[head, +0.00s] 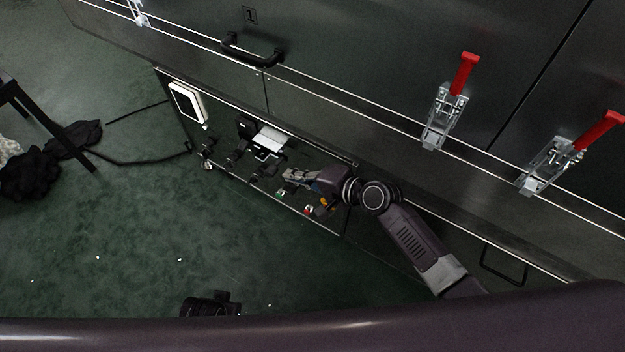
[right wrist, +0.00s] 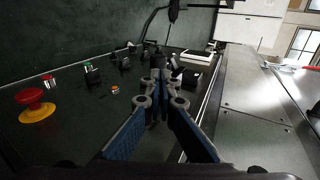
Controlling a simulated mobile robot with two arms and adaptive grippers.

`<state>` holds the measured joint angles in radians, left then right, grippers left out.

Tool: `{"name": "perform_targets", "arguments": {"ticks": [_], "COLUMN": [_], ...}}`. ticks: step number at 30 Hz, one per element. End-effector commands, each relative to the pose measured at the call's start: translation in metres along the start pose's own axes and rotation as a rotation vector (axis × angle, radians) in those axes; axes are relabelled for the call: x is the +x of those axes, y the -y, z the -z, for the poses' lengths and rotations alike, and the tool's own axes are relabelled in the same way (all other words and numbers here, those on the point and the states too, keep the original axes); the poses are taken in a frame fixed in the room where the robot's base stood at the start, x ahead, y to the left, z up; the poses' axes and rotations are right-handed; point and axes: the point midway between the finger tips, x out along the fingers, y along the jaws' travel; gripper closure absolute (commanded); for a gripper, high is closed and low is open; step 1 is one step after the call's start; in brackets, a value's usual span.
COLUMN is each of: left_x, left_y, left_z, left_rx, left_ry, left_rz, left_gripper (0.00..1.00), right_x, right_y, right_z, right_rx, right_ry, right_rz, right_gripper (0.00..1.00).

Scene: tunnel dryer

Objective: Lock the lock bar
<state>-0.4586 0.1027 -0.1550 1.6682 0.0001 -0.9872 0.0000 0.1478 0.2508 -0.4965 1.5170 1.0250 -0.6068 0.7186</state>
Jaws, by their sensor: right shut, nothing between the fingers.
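The control panel (head: 230,175) is a dark upright face low on the dryer, with a row of black switches and levers (head: 232,158). I cannot tell for sure which part is the lock bar. My right gripper (head: 290,178) is in front of the panel's right half, shut and empty. In the right wrist view its fingertips (right wrist: 157,78) are together, pointing along the panel toward the black switches (right wrist: 125,58); I cannot tell if they touch anything. The fingers hide part of the panel there. My left gripper's fingers do not show.
Two red-handled toggle clamps (head: 445,115) (head: 556,163) sit on the dryer front. A black door handle (head: 250,52) is above the panel. A red emergency button (right wrist: 32,98) and a white-framed screen (head: 188,103) are on the panel. Green floor (head: 140,230) lies open at left.

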Motion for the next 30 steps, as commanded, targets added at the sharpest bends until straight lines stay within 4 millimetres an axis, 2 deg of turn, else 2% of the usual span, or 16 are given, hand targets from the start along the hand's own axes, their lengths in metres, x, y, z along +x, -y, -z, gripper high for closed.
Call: {"name": "perform_targets", "arguments": {"ticks": [1,6,12,17,30], "left_x": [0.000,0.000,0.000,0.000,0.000], "left_y": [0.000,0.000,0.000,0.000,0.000], "left_z": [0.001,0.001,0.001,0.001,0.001], "left_rx": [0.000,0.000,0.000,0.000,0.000], "left_ry": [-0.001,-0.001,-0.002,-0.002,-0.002], "left_rz": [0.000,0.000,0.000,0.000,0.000], "left_gripper": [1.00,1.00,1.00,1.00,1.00], "right_x": [-0.011,-0.041,-0.064,-0.070,-0.069], "right_y": [-0.002,-0.002,-0.002,-0.002,-0.001], "right_z": [0.000,0.000,0.000,0.000,0.000], "right_rx": [0.000,0.000,0.000,0.001,0.001], "right_ry": [-0.001,0.000,0.000,0.001,0.000], "right_rz": [-0.001,-0.002,-0.003,-0.002,-0.002], "right_gripper": [1.00,1.00,1.00,1.00,1.00]}}
